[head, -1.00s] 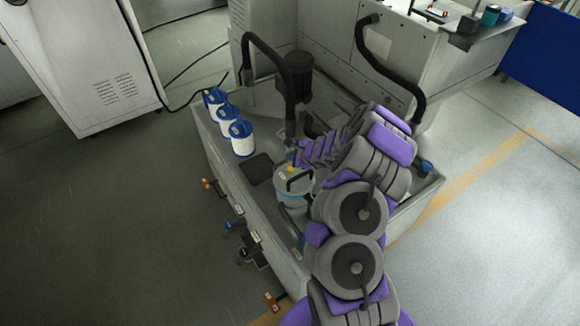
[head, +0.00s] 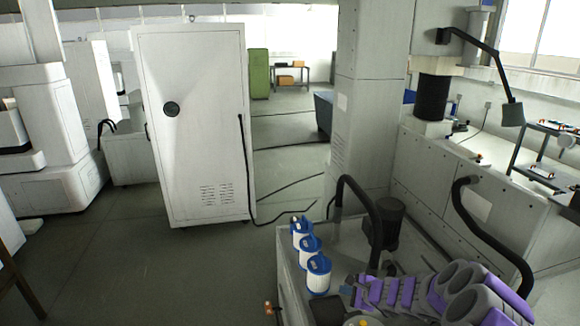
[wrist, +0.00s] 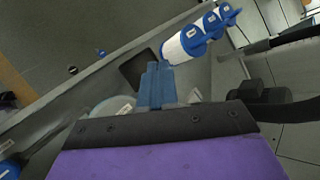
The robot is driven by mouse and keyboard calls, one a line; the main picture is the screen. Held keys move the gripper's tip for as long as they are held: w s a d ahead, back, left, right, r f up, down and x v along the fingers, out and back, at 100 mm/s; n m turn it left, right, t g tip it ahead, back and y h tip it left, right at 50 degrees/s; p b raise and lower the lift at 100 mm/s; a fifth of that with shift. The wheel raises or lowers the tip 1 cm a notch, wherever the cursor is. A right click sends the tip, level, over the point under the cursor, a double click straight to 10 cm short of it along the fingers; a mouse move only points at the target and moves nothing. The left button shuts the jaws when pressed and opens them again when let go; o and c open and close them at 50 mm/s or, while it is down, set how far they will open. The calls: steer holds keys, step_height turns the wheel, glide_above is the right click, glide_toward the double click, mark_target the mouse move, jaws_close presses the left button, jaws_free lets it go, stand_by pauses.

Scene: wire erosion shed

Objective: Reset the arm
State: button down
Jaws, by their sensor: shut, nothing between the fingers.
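My arm, purple and grey, reaches over the grey tank (head: 290,268) at the lower right of the head view. My gripper (head: 347,290) is at its tip, near the blue-capped filters. In the wrist view my gripper (wrist: 156,72) shows as two blue fingers close together, shut and empty. Behind the fingers lie the tank's inside, a dark square opening (wrist: 138,68) and a pale round lid (wrist: 108,110), partly hidden by the gripper.
Three white filters with blue caps (head: 318,275) stand along the tank's left side. Black hoses (head: 357,190) arch over the tank. A tall white cabinet (head: 195,120) stands behind, left of a pillar (head: 368,110). The floor (head: 150,260) at left is clear.

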steer(key=s+a+r+n+g+y, duration=0.2)
steer(key=s+a+r+n, duration=0.3)
steer(key=a+r, duration=0.3)
steer(key=s+a+r+n+g+y, duration=0.2)
steer(key=s+a+r+n, duration=0.2)
steer(key=s+a+r, duration=0.3)
steer(key=s+a+r+n+g+h, duration=0.1)
steer(key=s+a+r+n+g, duration=0.15)
steer(key=s, duration=0.35)
steer(key=s+a+r+n+g, duration=0.1)
steer(key=s+a+r+n, duration=0.2)
steer(key=s, duration=0.4)
steer(key=s+d+n+g+h, duration=0.1)
steer(key=s+d+n+h, duration=0.1)
steer(key=s+d+h, duration=0.2)
steer(key=s+d+n+g+h, duration=0.2)
steer(key=s+d+h, duration=0.3)
steer(key=s, duration=1.5)
steer(key=d, duration=0.5)
steer(key=shift+s+d+f+n, duration=0.2)
steer(key=shift+s+d+n, duration=0.05)
steer(key=shift+d+n, duration=0.15)
